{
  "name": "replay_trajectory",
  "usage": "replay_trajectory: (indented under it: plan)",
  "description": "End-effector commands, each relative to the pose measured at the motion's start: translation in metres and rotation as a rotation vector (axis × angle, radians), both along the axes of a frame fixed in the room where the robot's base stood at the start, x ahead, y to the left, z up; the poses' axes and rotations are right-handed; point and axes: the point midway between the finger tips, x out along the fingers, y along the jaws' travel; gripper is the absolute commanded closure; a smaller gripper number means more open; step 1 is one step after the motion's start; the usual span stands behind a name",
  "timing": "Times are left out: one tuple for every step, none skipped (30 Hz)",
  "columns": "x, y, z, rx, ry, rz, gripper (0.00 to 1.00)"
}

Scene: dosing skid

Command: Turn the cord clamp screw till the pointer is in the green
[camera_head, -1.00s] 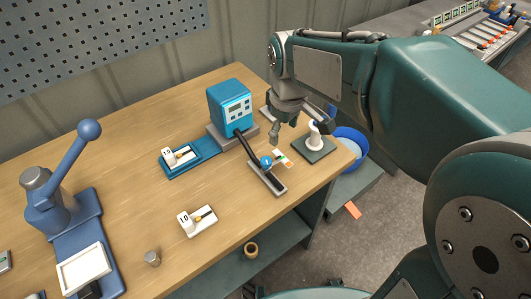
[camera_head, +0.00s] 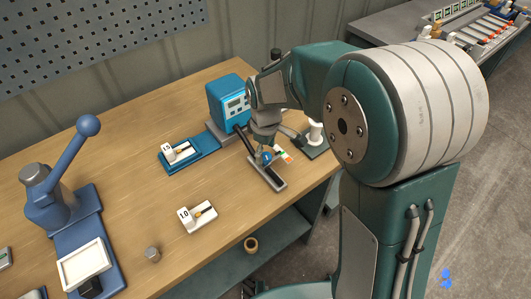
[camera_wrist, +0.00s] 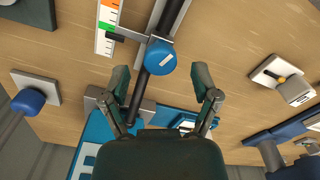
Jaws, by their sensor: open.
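The cord clamp screw has a round blue knob (camera_wrist: 160,57) with a white mark. It sits on a clamp over the black cord (camera_wrist: 172,18). A thin dark pointer (camera_wrist: 118,37) reaches left from the clamp to a scale strip (camera_wrist: 104,46) with orange, green and white bands. Its tip appears on the white, just beside the green. My gripper (camera_wrist: 161,72) is open, its two fingers on either side of the cord, with the knob just beyond the fingertips and no visible contact. In the head view, my gripper (camera_head: 263,143) is low over the clamp, partly covering the knob (camera_head: 267,157).
A blue box with a display (camera_head: 230,101) stands behind the clamp. A white spool (camera_head: 316,132) on a dark plate is to the right. A blue lever press (camera_head: 62,205) stands far left.

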Motion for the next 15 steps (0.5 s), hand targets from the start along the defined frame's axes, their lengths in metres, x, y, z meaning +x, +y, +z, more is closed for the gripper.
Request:
replay_trajectory:
  plan:
    - [0.0,0.0,-0.006,-0.001,0.003,0.0,0.21]
    - [0.0,0.0,-0.009,0.0,0.001,0.0,0.21]
    - [0.0,0.0,-0.012,0.0,0.001,0.0,0.21]
    - [0.0,0.0,-0.013,0.0,0.001,0.0,0.21]
    - [0.0,0.0,-0.014,0.0,0.001,0.0,0.21]
    - [0.0,0.0,-0.016,0.0,0.0,0.0,0.21]
    - [0.0,0.0,-0.016,0.0,0.0,0.0,0.21]
    - [0.0,0.0,-0.016,0.0,0.0,0.0,0.21]
    - [0.0,0.0,-0.016,0.0,0.0,-0.001,0.21]
    - [0.0,0.0,-0.016,0.0,0.0,-0.001,0.21]
    - [0.0,0.0,-0.016,0.0,0.0,-0.001,0.21]
    - [0.0,0.0,-0.016,0.0,0.0,-0.001,0.21]
    - [0.0,0.0,-0.016,0.0,0.0,-0.001,0.21]
    - [0.0,0.0,-0.016,0.0,0.0,-0.001,0.3]
    - [0.0,0.0,-0.016,0.0,0.0,-0.001,0.48]
